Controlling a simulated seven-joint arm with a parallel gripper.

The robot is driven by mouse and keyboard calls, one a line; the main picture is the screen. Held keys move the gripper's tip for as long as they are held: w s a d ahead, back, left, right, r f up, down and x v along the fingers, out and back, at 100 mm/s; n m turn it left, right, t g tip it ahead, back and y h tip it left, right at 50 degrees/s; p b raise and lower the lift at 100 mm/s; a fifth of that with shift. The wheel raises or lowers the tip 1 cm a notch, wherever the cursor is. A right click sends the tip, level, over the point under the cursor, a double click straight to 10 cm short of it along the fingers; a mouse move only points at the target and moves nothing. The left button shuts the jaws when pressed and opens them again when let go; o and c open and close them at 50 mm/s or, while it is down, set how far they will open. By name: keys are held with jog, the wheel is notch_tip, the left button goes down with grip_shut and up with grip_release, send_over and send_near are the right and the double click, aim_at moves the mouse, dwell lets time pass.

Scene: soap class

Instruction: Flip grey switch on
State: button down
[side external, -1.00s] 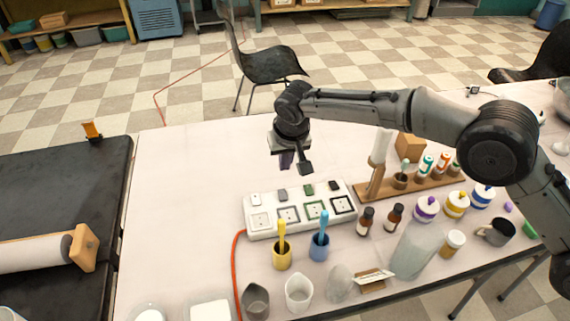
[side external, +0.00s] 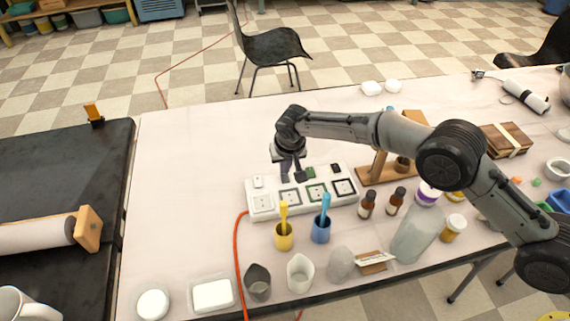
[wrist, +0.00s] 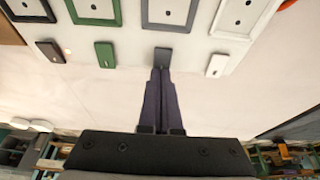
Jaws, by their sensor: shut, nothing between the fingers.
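A white power strip (side external: 325,201) lies on the table with a row of framed sockets and a row of coloured switches behind them. In the wrist view the grey switch (wrist: 165,56) sits between the green switch (wrist: 105,53) and the white switch (wrist: 217,65). My gripper (side external: 286,178) is low at the strip's back edge, fingers pointing down, and covers the grey switch there. In the wrist view my gripper (wrist: 161,73) is shut and empty, its tips right at the grey switch's edge. I cannot tell whether they press it.
A black switch (wrist: 50,51) is beyond the green one. A yellow cup (side external: 284,238) and a blue cup (side external: 320,232) stand in front of the strip, with brown bottles (side external: 367,204) to the right. An orange cord (side external: 238,260) runs off left. The table left of the strip is clear.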

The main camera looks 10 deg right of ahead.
jog(key=shift+w+f, duration=0.1)
jog(key=shift+f, duration=0.2)
